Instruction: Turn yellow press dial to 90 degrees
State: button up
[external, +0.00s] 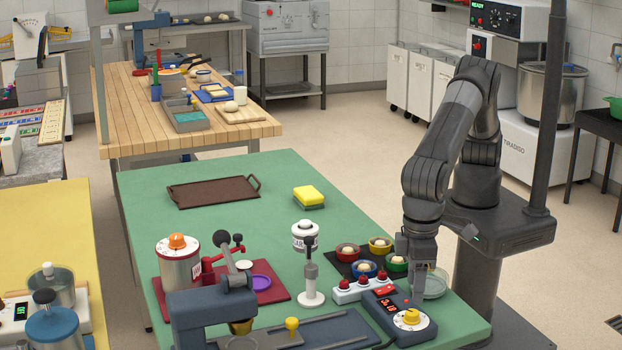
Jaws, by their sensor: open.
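The yellow dial (411,317) sits on a white round face on top of a dark blue control box (385,326) at the table's front right. The box has a small red-lit display (389,304), too small to read surely. My gripper (416,297) points down just above and behind the dial, with its fingertips close to it. It is open, and nothing shows between the fingers. I cannot tell whether a finger touches the dial, nor read the dial's angle.
A strip with red buttons (357,290) stands left of the box. Small coloured bowls (365,269) and a clear dish (434,286) are close behind. A dark blue press (211,312) and a white-based stand (311,298) are to the left.

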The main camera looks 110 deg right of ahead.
aim_at(412, 312)
jog(key=shift+r, duration=2.35)
notch_tip(412, 312, down, 11)
jog(key=n, duration=1.2)
jog(key=shift+r, duration=0.1)
jog(key=shift+c, duration=0.3)
